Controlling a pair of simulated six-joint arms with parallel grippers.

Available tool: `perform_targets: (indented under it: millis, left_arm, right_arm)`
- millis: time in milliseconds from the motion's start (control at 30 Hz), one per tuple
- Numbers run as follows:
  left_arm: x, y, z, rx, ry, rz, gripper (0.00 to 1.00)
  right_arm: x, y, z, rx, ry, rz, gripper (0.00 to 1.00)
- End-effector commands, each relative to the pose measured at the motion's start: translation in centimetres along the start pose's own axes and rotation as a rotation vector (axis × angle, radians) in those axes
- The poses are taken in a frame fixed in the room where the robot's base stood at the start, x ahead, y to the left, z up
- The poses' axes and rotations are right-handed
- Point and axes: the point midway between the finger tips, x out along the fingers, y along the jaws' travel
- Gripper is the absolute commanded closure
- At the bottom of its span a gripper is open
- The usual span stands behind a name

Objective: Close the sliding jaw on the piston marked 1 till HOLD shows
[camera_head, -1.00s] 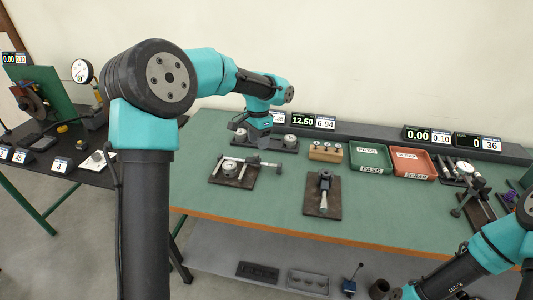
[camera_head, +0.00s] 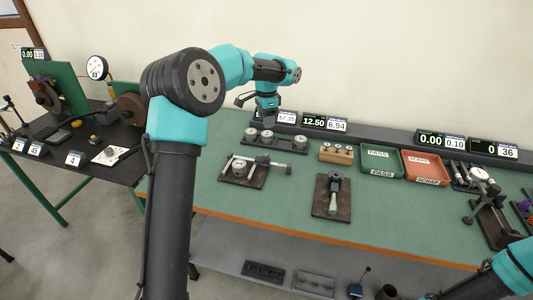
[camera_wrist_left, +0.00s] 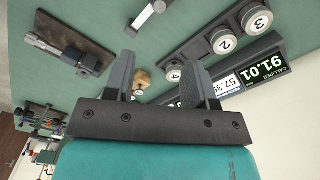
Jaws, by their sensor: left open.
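The sliding-jaw fixture is a dark plate (camera_head: 234,179) at the middle left of the bench in the head view, with a metal bar (camera_head: 272,163) reaching right. A round piston (camera_head: 239,165) sits in it; its number and any gap to the jaw are too small to tell. The bar's end (camera_wrist_left: 150,18) shows at the top of the left wrist view. My left gripper (camera_head: 267,122) is open and empty, above and behind the fixture near the piston rack; its fingers (camera_wrist_left: 160,84) point at the bench. My right gripper is out of view. HOLD is not readable anywhere.
The rack (camera_head: 283,140) holds pistons marked 2 (camera_wrist_left: 224,41), 3 (camera_wrist_left: 256,19) and 4 (camera_wrist_left: 173,73). A wooden block (camera_head: 336,153), a PASS tray (camera_head: 379,173), a SCRAP tray (camera_head: 424,181) and another dark fixture (camera_head: 321,205) stand right. Displays (camera_head: 314,122) line the back.

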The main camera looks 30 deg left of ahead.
Motion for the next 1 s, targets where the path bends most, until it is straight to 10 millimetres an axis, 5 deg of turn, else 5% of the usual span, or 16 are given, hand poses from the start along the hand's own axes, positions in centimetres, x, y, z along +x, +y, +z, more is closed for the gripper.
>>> perform_targets:
  millis: [700,1000]
  left_arm:
    - [12.1,0.1,0.0,-0.001,-0.002,0.003,0.49]
    - [15.3,0.1,0.0,0.000,0.000,0.001,0.49]
  right_arm:
    - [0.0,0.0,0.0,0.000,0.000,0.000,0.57]
    - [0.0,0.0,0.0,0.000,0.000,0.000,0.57]
